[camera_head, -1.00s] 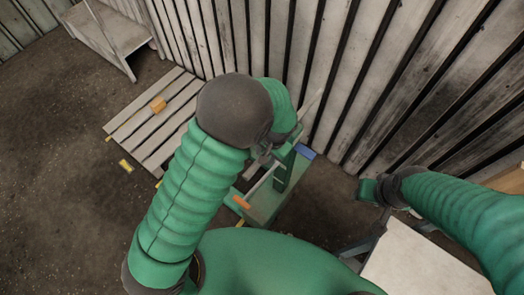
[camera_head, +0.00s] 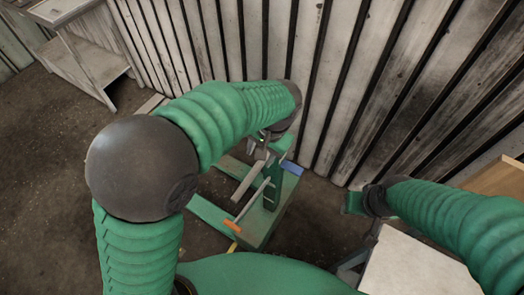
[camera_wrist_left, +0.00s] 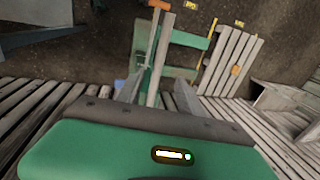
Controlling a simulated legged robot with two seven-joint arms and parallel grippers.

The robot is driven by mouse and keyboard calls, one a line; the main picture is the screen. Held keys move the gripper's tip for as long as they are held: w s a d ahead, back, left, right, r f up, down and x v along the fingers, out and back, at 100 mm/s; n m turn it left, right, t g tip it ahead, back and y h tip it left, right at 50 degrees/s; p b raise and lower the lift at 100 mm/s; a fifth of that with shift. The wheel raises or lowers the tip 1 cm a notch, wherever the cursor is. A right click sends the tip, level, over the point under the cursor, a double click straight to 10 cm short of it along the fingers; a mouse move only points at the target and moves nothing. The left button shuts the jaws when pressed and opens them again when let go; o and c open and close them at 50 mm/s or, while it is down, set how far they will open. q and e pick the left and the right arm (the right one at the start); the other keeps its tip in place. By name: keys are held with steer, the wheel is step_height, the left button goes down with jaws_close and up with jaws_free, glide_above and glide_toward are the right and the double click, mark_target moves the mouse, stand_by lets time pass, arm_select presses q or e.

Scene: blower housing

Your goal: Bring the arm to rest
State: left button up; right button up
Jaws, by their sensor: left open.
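My left gripper (camera_head: 258,152) hangs at the end of my left arm, above a green stand, partly hidden by the wrist. In the left wrist view my left gripper (camera_wrist_left: 157,98) is open, its two grey fingers apart. A pale grey bar (camera_wrist_left: 161,58) shows between and beyond the fingers; I cannot tell whether it touches them. The green stand (camera_head: 255,222) has an upright post and a rod with an orange handle (camera_head: 232,226). My right gripper (camera_head: 355,202) is at the right, beside a pale tabletop; its fingers cannot be made out.
A slatted wall (camera_head: 350,90) rises close behind the stand. A blue piece (camera_head: 292,167) lies on the stand's far end. A pale tabletop (camera_head: 415,265) is at lower right. A slatted pallet (camera_wrist_left: 230,62) shows in the wrist view. A bench (camera_head: 85,55) stands at upper left.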

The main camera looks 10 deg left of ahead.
arm_select(q)
steer(key=shift+a+r, duration=0.25)
steer(key=shift+r, duration=0.55)
arm_select(e)
steer(key=shift+w+a, duration=0.1)
steer(key=shift+a, duration=0.35)
steer(key=shift+d, duration=0.1)
arm_select(q)
steer(key=s+a+f+n+t+h, duration=0.1)
steer(key=s+a+f+n, duration=0.1)
steer(key=s+a+f, duration=0.2)
steer(key=s+a+f+n+h+b, duration=0.1)
steer(key=s+a+f, duration=0.3)
steer(key=a, duration=0.5)
steer(key=shift+s+n+t, duration=0.4)
steer(key=shift+s+n, duration=0.4)
steer(key=shift+s, duration=0.2)
arm_select(e)
steer(key=shift+f, duration=0.75)
